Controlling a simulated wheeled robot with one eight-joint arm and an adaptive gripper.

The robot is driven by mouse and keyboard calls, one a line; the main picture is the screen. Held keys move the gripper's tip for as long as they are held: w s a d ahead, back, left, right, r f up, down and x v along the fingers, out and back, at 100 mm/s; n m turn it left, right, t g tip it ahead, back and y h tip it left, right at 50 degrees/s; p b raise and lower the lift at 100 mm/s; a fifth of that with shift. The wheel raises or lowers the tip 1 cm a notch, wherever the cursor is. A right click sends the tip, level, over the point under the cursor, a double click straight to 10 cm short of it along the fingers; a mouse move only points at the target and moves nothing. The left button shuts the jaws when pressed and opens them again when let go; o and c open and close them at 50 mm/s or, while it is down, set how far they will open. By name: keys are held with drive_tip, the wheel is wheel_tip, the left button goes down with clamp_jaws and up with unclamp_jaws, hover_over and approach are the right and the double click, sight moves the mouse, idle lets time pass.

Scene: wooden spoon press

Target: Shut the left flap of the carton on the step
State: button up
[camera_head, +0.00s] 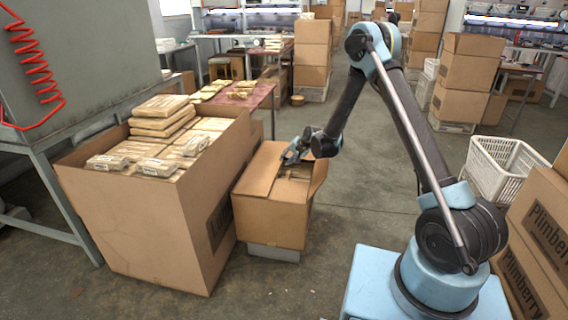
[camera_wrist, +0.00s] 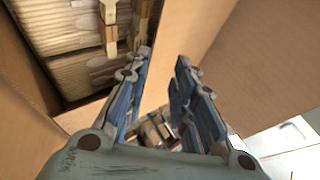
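The carton (camera_head: 270,221) stands on a low grey step (camera_head: 272,253) in the middle of the head view. Its left flap (camera_head: 258,170) appears raised on the left side, and a right flap (camera_head: 319,178) stands up opposite. The top is at least partly open, with light wooden pieces showing inside. My gripper (camera_head: 291,156) is over the carton's far part, close to the left flap; contact cannot be told. In the wrist view my gripper (camera_wrist: 162,63) is open, its blue fingers apart with nothing between them. Cardboard panels (camera_wrist: 262,62) lie on both sides of the fingers.
A large carton (camera_head: 150,225) filled with wrapped packs stands close on the left. A grey machine on a bench (camera_head: 80,60) is behind it. A white crate (camera_head: 500,170) and printed cartons (camera_head: 540,230) are at the right. Floor is clear right of the step.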

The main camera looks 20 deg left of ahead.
drive_tip(key=shift+v, duration=1.5)
drive_tip(key=shift+c, duration=0.6)
